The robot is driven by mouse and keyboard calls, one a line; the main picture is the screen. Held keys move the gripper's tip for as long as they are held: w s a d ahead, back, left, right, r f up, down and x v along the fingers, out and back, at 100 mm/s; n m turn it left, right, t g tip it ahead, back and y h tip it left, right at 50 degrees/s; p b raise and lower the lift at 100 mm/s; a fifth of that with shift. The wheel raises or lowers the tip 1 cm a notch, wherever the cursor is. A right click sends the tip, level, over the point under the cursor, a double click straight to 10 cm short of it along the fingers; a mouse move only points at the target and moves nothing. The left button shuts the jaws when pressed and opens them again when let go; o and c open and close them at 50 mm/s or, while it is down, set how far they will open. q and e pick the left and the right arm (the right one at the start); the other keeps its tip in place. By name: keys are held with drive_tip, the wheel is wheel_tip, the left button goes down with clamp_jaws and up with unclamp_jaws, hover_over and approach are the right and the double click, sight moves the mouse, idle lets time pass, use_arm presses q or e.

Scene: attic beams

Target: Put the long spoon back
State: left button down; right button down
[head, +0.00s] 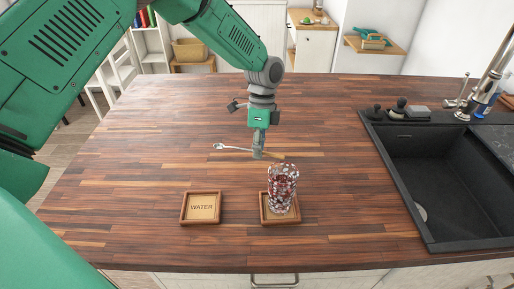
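The long spoon (232,148) is thin and silvery, with its bowl at the left end. Its handle runs right to the fingers of my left gripper (258,154), which point down over the middle of the counter. The near finger hides part of the handle, and I cannot tell whether the fingers are closed on it. A tall clear glass (283,188) with red and pale contents stands upright on a square wooden coaster (267,219), just right of and nearer than the gripper. My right gripper is not in view.
A wooden coaster marked WATER (201,208) lies empty to the left of the glass. A dark sink (440,170) with a tap fills the right side of the wooden counter (130,170). The counter's left and back parts are clear.

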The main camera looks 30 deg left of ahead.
sight(259, 172)
use_arm(q)
drive_tip(key=shift+d+f+b, duration=0.15)
drive_tip(key=shift+f+b, duration=0.15)
drive_tip(key=shift+f, duration=0.2)
drive_tip(key=shift+d+f+b, duration=0.15)
drive_tip(key=shift+f+b, duration=0.15)
drive_tip(key=shift+f, duration=0.6)
drive_tip(key=shift+a+f+b, duration=0.15)
drive_tip(key=shift+f+b, duration=0.3)
drive_tip(key=shift+f, duration=0.3)
drive_tip(key=shift+a+f, duration=0.3)
drive_tip(key=shift+f, duration=0.35)
drive_tip(key=shift+d, duration=0.1)
drive_tip(key=c, duration=1.6)
unclamp_jaws()
drive_tip(key=shift+d+r, duration=0.1)
drive_tip(key=shift+d, duration=0.15)
drive_tip(key=shift+c, duration=0.2)
